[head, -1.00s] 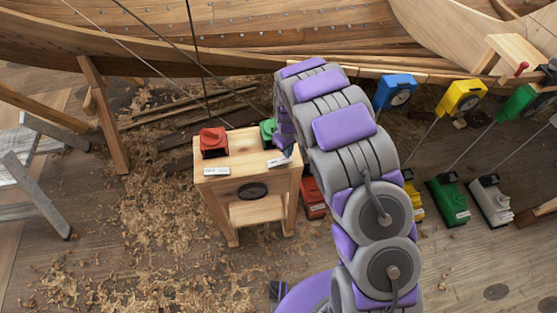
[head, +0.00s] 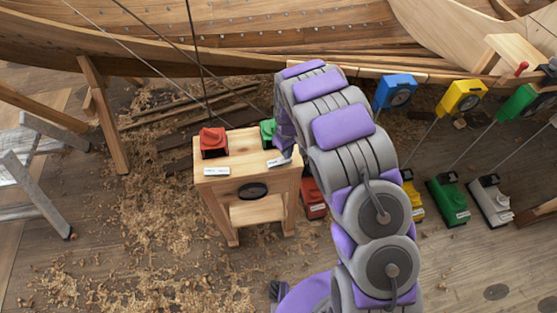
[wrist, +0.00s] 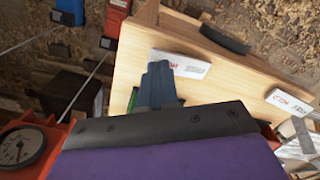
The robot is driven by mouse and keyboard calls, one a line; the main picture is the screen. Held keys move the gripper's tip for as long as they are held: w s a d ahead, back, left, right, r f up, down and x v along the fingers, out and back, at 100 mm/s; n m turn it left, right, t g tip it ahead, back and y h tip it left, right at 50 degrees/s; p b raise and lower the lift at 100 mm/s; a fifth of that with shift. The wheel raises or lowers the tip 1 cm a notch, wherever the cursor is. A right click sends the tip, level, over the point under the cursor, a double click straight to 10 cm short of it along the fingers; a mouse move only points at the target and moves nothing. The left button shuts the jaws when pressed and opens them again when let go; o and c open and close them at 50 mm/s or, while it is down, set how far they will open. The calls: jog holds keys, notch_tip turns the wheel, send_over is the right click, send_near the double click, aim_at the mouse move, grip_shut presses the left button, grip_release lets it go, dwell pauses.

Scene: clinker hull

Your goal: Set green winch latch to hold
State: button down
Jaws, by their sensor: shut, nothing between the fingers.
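The green winch (head: 268,131) sits on the back right of a wooden stand's top, partly hidden behind my arm in the head view. A white label (head: 278,161) lies in front of it at the top's edge. My gripper (wrist: 158,82) is shut and empty, its fingertips low over the stand close to a white label (wrist: 181,65). A little green (wrist: 132,101) shows right beside the fingers in the wrist view. The latch's setting cannot be made out, and whether the fingers touch it cannot be told.
A red winch (head: 213,142) with its own label (head: 216,171) stands on the left of the wooden stand (head: 247,172). A red gauge unit (wrist: 22,146) is near my wrist. The boat hull (head: 200,50) closes the back.

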jog(key=shift+f, duration=0.95)
dwell(0.5)
jog(key=shift+r, duration=0.1)
jog(key=shift+r+p, duration=1.2)
jog(key=shift+r, duration=2.2)
